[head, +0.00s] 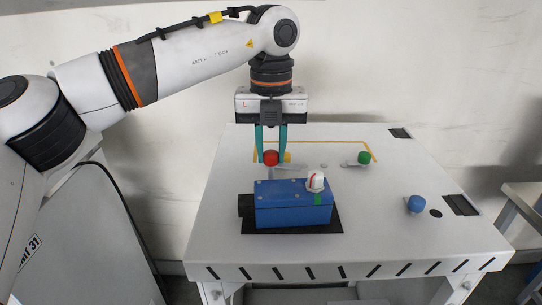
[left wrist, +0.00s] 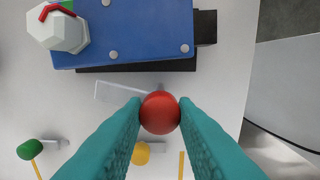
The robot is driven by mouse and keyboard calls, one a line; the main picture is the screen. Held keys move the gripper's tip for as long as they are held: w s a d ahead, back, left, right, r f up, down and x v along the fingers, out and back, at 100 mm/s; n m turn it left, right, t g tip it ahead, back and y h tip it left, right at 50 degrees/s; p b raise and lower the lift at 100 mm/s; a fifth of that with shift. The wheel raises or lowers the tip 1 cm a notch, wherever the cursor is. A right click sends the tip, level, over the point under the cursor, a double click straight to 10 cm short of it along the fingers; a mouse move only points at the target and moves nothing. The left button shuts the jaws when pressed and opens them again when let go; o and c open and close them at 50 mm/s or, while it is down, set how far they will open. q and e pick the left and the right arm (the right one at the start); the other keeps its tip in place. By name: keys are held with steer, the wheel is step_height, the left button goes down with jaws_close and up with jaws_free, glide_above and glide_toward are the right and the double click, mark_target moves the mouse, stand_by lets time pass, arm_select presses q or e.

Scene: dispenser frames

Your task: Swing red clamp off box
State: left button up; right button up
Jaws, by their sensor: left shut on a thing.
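My left gripper (head: 271,160) is shut on the round red knob (head: 271,157) of the red clamp, behind the box; the knob also shows between the teal fingertips in the left wrist view (left wrist: 160,112). A pale flat clamp bar (left wrist: 118,92) runs from near the knob, roughly along the box's edge. In the left wrist view it looks clear of the box top, with a narrow gap. The blue box (head: 293,203) sits on a black plate (head: 290,229) and also shows in the left wrist view (left wrist: 135,30). A white knob with a red mark (head: 315,182) stands on the box.
A yellow knob (head: 287,157) is close beside the red one. A green-knobbed clamp (head: 364,157) stands at the back right, and a blue knob (head: 416,203) at the right. The white table (head: 215,215) has dark slots and a yellow line (head: 335,142). Its right front is clear.

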arm_select(q)
steer(key=shift+w+r+n+b, duration=0.15)
steer(key=shift+n+b, duration=0.5)
steer(key=shift+n, duration=0.85)
steer(key=shift+r, duration=0.1)
steer(key=o, duration=0.9)
steer(key=shift+c, duration=0.2)
steer(key=shift+o, duration=0.6)
step_height(320, 180, up, 12)
steer(key=shift+p, duration=0.35)
steer(key=shift+f, duration=0.2)
